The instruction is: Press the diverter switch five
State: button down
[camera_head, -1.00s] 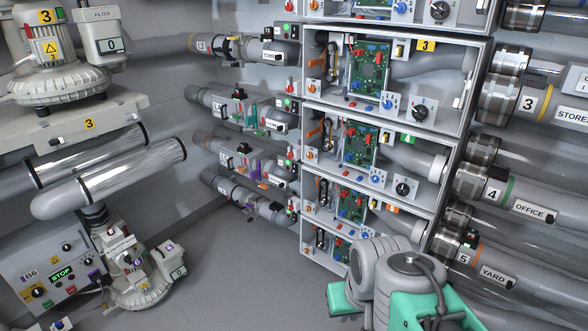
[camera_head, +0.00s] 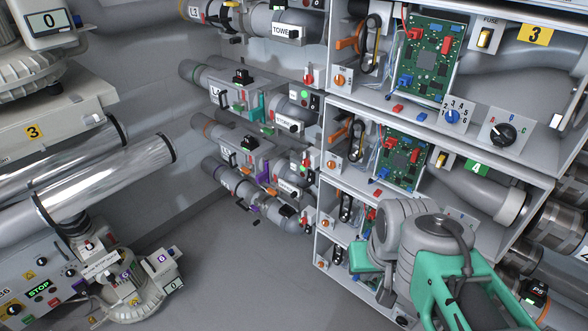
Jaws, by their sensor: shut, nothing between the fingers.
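I cannot tell for certain which control is diverter switch five. At the lower right, a black device (camera_head: 535,292) with a red part and a label that seems to read P5 sits on a pipe. My grey and teal arm (camera_head: 430,240) covers part of the lower cabinet bays. My gripper's fingers cannot be made out in this view.
Stacked cabinet bays hold circuit boards (camera_head: 425,60), knobs and switches; tag 3 (camera_head: 534,34) and tag 4 (camera_head: 477,168) are readable. Metal pipes (camera_head: 105,180) and a blower (camera_head: 130,285) with a STOP panel (camera_head: 38,290) stand at the left. The grey floor (camera_head: 225,275) between is open.

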aim_at(310, 178)
jog(key=u, duration=0.5)
jog(key=i, duration=0.85)
jog(key=u, duration=1.1)
jog(key=i, duration=0.45)
jog(key=u, duration=0.3)
